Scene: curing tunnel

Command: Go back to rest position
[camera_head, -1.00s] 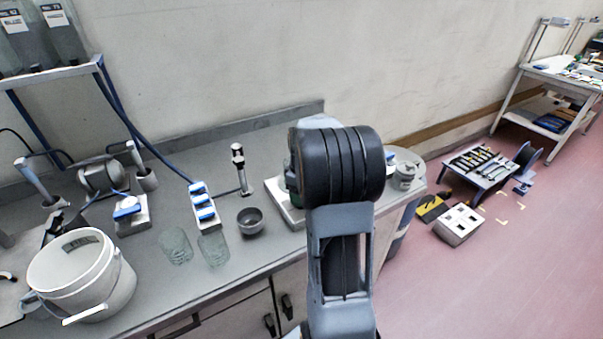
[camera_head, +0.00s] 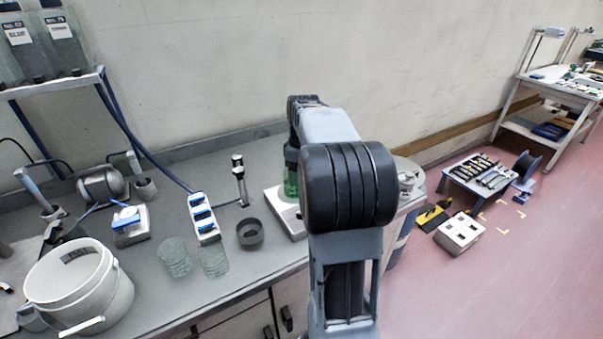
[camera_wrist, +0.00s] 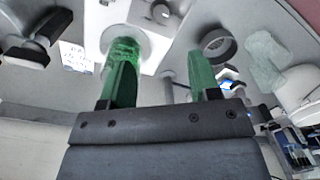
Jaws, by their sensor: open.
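My gripper (camera_wrist: 160,62) shows in the wrist view with two green fingers spread apart and nothing between them. A textured green object (camera_wrist: 124,48), perhaps a glass vessel, shows right behind the left finger, over a white plate; I cannot tell whether they touch. In the head view a green patch (camera_head: 291,180) shows at the left edge of my arm, above the pale flat device (camera_head: 285,211) on the bench. My arm hides most of that device and the gripper's fingers there.
The grey bench (camera_head: 195,290) holds a white bucket (camera_head: 75,285), two clear glasses (camera_head: 174,257), a dark cup (camera_head: 250,234) and a blue-and-white rack (camera_head: 204,218). A bottle shelf (camera_head: 50,79) stands at upper left. Open floor (camera_head: 480,290) lies right, with a low tool table (camera_head: 480,176).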

